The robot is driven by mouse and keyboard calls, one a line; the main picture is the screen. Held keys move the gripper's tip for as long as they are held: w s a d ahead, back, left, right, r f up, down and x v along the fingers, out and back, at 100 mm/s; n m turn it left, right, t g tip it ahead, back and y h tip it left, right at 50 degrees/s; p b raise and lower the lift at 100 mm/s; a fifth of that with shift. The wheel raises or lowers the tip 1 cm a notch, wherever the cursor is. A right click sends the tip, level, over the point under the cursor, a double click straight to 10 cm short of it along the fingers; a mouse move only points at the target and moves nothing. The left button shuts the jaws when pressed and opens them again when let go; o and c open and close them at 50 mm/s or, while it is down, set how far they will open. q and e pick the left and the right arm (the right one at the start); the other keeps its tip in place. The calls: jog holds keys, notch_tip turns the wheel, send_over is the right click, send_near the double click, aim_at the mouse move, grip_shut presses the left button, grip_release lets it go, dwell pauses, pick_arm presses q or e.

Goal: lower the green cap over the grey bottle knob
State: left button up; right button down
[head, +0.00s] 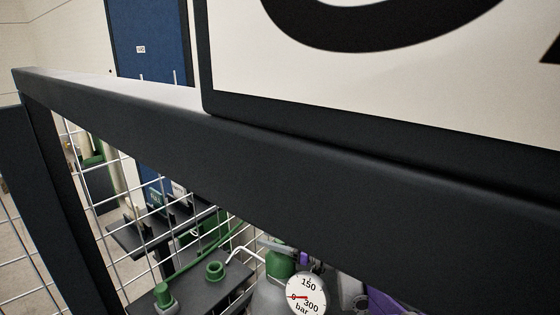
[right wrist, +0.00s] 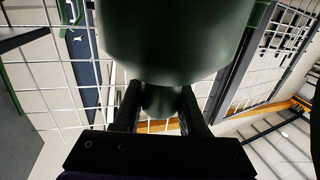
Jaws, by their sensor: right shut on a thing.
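In the right wrist view, the green cap (right wrist: 175,40) fills the top middle, with a broad rounded body and a narrower green stub below it. My right gripper (right wrist: 160,104) is shut on that stub, with one dark finger on each side. In the head view, a green piece (head: 280,265) shows above a grey rounded bottle (head: 266,297), behind a gauge. I cannot tell whether this green piece is the held cap. The bottle's knob is not clear to see. Purple parts of my right arm show at the lower right. My left gripper is out of view.
A dark frame bar (head: 300,165) and a white sign (head: 390,70) block much of the head view. A white gauge (head: 306,296) faces me. Behind wire mesh, a dark shelf (head: 190,295) carries a green ring-like part (head: 215,270) and a green knob (head: 163,295).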

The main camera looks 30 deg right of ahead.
jog(key=shift+f, duration=0.35)
jog(key=shift+c, duration=1.9)
grip_release()
